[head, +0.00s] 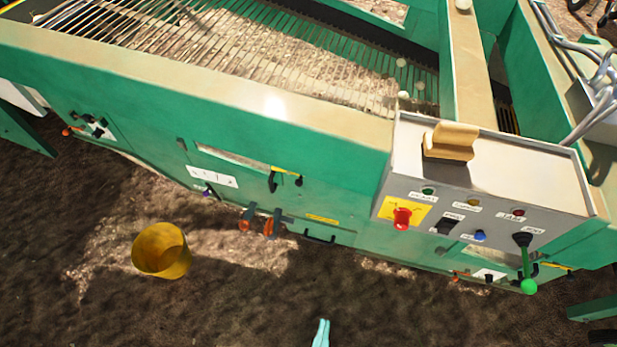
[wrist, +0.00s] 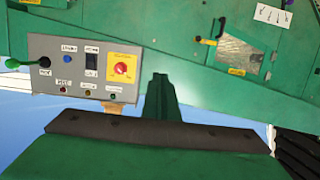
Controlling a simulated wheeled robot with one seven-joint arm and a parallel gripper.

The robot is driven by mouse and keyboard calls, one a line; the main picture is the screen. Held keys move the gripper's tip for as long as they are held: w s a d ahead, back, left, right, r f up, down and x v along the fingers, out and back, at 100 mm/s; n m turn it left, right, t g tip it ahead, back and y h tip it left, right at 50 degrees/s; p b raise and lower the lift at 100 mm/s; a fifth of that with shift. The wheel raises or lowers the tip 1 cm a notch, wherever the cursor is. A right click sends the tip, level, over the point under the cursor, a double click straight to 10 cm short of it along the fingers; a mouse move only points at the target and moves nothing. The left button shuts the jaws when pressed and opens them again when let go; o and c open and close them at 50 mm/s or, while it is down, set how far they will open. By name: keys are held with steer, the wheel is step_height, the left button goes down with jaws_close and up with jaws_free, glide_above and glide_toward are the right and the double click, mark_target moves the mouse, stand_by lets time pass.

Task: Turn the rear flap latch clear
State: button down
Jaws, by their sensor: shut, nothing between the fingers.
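My gripper (head: 321,332) shows as a small pale teal tip at the bottom edge of the head view, over bare soil and apart from the machine. In the wrist view its dark fingers (wrist: 160,90) are together and empty, in front of the green side panel. A black latch handle (head: 272,182) hangs under a yellow strip on the panel, beside a narrow window. It also shows in the wrist view (wrist: 222,27), upside down. Another black fitting with an orange handle (head: 99,130) sits at the far left. I cannot tell which is the rear flap latch.
A grey control box (head: 480,180) with a red knob and a green-tipped lever juts out at right. Orange-handled levers (head: 269,226) and a black bar handle (head: 319,238) are low on the panel. A yellow bucket (head: 160,251) stands on the soil at left.

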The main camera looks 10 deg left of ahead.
steer(key=w+a+f+y, duration=0.1)
steer(key=w+a+f, duration=0.2)
steer(key=w, duration=0.2)
steer(key=w+a+f+g, duration=0.1)
steer(key=w+a+f, duration=0.25)
steer(key=w, duration=0.25)
steer(key=w+a+f+y, duration=0.1)
steer(key=w+a+f, duration=0.1)
steer(key=w+f, duration=0.25)
steer(key=w+a+r+m+h, duration=0.1)
steer(key=w+a, duration=0.3)
steer(key=w, duration=0.5)
steer(key=w+a+r+m, duration=0.1)
steer(key=w+a+r, duration=0.2)
steer(key=w, duration=0.7)
steer(key=shift+w+a+r+h, duration=0.2)
steer(key=shift+a+r+h, duration=0.15)
steer(key=shift+a, duration=0.25)
steer(key=shift+w+f, duration=0.1)
